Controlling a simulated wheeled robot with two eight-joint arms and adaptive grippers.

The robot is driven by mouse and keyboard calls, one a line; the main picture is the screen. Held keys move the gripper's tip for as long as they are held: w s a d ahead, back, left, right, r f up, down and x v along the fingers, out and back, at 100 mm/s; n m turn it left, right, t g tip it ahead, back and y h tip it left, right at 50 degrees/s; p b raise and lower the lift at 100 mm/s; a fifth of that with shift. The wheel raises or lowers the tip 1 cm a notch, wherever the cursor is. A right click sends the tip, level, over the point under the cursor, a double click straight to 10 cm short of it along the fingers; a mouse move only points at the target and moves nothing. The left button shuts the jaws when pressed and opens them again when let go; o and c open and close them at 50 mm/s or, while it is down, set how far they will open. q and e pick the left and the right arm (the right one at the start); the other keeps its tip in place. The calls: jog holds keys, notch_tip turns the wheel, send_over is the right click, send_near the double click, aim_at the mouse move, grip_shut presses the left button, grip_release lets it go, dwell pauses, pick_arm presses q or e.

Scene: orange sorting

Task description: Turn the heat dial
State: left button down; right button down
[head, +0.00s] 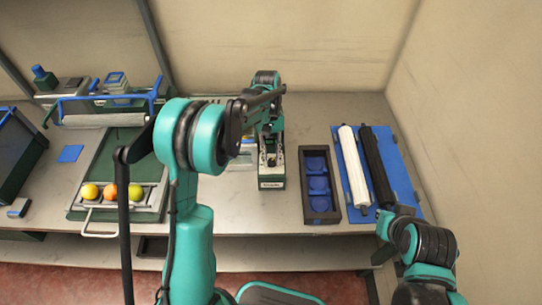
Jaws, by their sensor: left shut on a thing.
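A narrow dark green and white device (272,183) stands near the table's front edge, a little right of the middle, with a small label on its front. My left gripper (269,152) reaches down onto the top of this device from behind and above. It is shut on a small part there, which I take to be the heat dial. The fingers and wrist cover the dial, so I cannot tell its setting.
Left is a green tray (107,165) with a roller and several fruits in front. Right of the device are a dark box with blue compartments (333,187) and a blue mat (406,183) bearing a white roll (354,168) and a black roll (377,165). Walls close the back and right.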

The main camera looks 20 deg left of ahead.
pick_arm(q)
jog(key=m+y, duration=0.2)
jog(key=m, duration=0.3)
jog(key=shift+d+m, duration=0.15)
jog(key=shift+m, duration=0.15)
jog(key=shift+d+m+y, duration=0.1)
jog(key=shift+m+y, duration=0.8)
jog(key=shift+m, duration=1.4)
jog(key=c, duration=1.3)
grip_release()
jog(key=v, duration=1.2)
jog(key=shift+s+d, duration=0.15)
